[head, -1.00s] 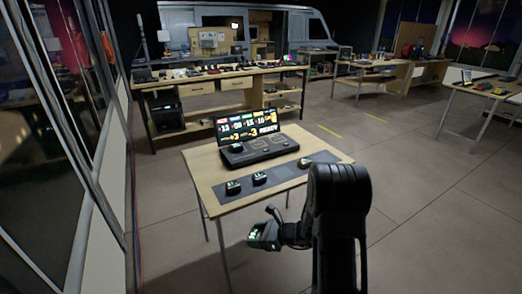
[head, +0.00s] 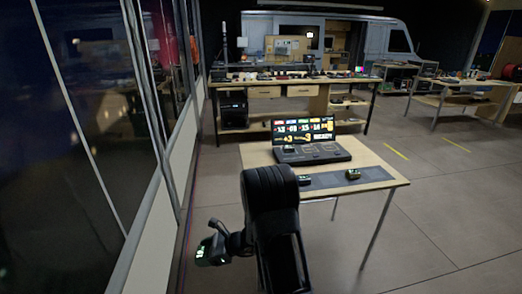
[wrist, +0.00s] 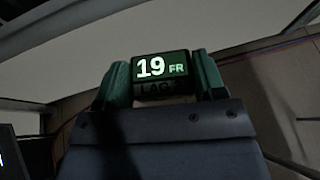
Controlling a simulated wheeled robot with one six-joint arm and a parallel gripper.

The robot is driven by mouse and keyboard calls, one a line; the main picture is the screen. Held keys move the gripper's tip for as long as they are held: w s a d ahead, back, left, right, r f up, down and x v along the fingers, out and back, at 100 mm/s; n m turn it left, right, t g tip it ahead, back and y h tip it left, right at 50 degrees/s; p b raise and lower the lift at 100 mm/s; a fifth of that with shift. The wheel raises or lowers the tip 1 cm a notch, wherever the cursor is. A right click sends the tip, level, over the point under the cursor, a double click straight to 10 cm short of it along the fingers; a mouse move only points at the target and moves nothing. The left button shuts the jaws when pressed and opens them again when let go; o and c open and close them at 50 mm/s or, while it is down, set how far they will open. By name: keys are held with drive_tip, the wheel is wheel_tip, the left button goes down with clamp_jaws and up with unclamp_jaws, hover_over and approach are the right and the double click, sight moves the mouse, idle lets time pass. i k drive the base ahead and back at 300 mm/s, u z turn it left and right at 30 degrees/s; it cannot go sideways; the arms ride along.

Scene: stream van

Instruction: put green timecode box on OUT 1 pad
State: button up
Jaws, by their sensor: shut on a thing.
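My gripper (head: 208,246) is shut on a small dark box whose lit screen reads "19 FR" over the word "LAG" (wrist: 165,68). Green sides flank the box in the wrist view; I cannot tell whether they belong to the box or the fingers. In the head view the held box (head: 201,252) is in the air, left of the table and apart from it. A black console (head: 312,153) with a bright number screen (head: 304,130) stands on the wooden table (head: 386,160). No OUT 1 label is readable at this size.
Two small lit boxes (head: 303,180) (head: 352,174) sit on the grey strip along the table's front. My arm hides the table's left front. A glazed wall (head: 85,150) runs close on the left. A workbench (head: 290,82) and van stand behind.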

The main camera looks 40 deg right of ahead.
sight(309, 149)
drive_tip(key=u, duration=2.15)
drive_tip(key=k, duration=2.2)
drive_tip(key=z, duration=1.5)
